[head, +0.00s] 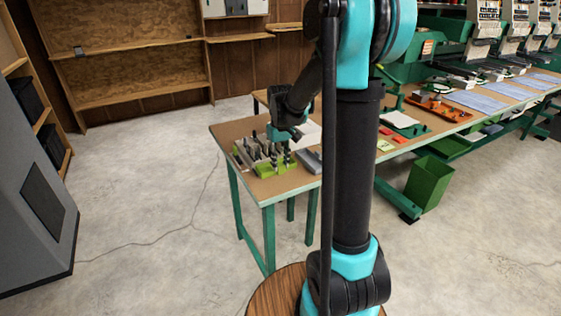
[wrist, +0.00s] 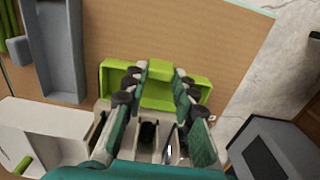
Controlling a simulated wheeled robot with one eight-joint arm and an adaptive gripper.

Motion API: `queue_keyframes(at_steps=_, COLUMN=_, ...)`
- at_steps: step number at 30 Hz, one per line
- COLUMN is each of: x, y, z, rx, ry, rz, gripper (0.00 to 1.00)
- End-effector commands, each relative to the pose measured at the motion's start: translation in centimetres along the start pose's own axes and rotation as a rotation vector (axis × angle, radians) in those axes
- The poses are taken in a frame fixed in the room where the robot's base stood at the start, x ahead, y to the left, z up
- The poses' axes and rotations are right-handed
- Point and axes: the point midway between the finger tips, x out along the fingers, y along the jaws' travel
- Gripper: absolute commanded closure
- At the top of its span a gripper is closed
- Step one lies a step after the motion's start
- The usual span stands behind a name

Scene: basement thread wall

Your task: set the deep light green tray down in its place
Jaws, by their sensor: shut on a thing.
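The deep light green tray (wrist: 203,92) lies across the middle of the wrist view, near the table's edge. A raised light green part (wrist: 160,68) shows between my fingertips. My gripper (wrist: 162,76) is shut on the tray, one finger on each side of that part. In the head view, my gripper (head: 282,148) points down at the near end of the small table, over the light green tray (head: 265,170). My fingers cover part of the tray. I cannot tell whether its underside touches the tabletop.
A compartmented holder with upright dark items (wrist: 148,135) sits close beside the tray. A grey tray (wrist: 52,60) and a white box (wrist: 40,125) are to the left. Bare brown tabletop (wrist: 200,40) lies beyond. Embroidery machines (head: 480,35) stand along the long table.

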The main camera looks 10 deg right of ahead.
Motion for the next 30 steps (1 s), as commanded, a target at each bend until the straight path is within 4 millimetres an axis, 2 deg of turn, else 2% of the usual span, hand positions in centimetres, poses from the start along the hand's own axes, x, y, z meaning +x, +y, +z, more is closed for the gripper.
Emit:
queue_keyframes(at_steps=3, x=0.0, y=0.0, z=0.0, rx=0.000, ry=0.000, rz=0.000, gripper=1.00)
queue_keyframes(at_steps=4, x=0.0, y=0.0, z=0.0, rx=0.000, ry=0.000, rz=0.000, gripper=0.70)
queue_keyframes(at_steps=9, x=0.0, y=0.0, z=0.0, rx=0.000, ry=0.000, rz=0.000, gripper=0.49)
queue_keyframes(at_steps=19, x=-0.3, y=0.0, z=0.0, rx=0.000, ry=0.000, rz=0.000, gripper=0.49)
queue_keyframes(at_steps=30, x=-4.1, y=0.0, z=0.0, rx=0.000, ry=0.000, rz=0.000, gripper=0.49)
